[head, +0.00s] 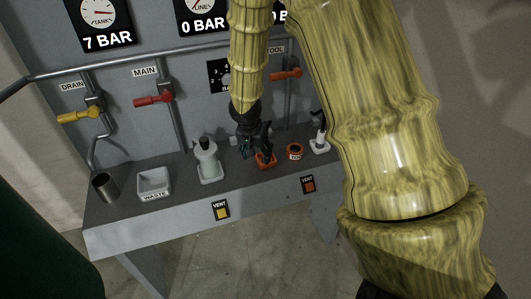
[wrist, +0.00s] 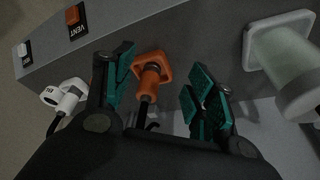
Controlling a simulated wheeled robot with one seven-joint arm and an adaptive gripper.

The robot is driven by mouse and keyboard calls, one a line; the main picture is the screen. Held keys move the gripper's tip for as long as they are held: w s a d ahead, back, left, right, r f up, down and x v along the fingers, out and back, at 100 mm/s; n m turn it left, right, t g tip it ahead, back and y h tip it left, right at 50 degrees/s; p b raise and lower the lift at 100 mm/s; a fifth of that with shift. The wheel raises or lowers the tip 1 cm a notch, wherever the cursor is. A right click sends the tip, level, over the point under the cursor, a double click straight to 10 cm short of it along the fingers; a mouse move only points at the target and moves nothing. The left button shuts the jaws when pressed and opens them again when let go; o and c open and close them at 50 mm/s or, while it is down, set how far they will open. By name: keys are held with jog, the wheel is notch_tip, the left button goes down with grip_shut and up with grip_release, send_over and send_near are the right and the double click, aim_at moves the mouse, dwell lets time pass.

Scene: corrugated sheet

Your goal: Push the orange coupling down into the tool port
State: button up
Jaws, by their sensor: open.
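The orange coupling (wrist: 150,75) stands on the bench with a squarish orange base and a black hose trailing from it. In the head view the coupling (head: 265,160) is partly covered by my gripper. My gripper (head: 254,148) is low over the bench at the coupling. In the wrist view its teal-padded fingers (wrist: 163,95) are spread, with the coupling between them, nearer the left finger, and gaps visible. An orange ring with a dark label, apparently the tool port (head: 295,151), is on the bench just right of the coupling; the wrist view does not show it clearly.
A white fitting (head: 320,143) stands farther right on the bench (head: 125,224). A pale bottle (head: 207,160), waste tray (head: 153,184) and metal cup (head: 105,187) are left. Vent switches (head: 308,185) are on the front face. Pipes and valve handles (head: 285,74) line the wall behind.

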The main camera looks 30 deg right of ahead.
jog(key=w+d+r+m+h, duration=0.1)
jog(key=w+d+r, duration=0.2)
jog(key=r, duration=0.2)
jog(key=shift+t, duration=0.3)
jog(key=shift+s+p+x, duration=0.15)
jog(key=shift+p+x, duration=0.55)
jog(key=shift+x, duration=1.95)
jog(key=shift+s+p+x, duration=0.15)
jog(key=shift+p+x, duration=0.55)
jog(key=shift+x, duration=1.9)
jog(key=shift+d, duration=0.2)
jog(key=c, duration=1.2)
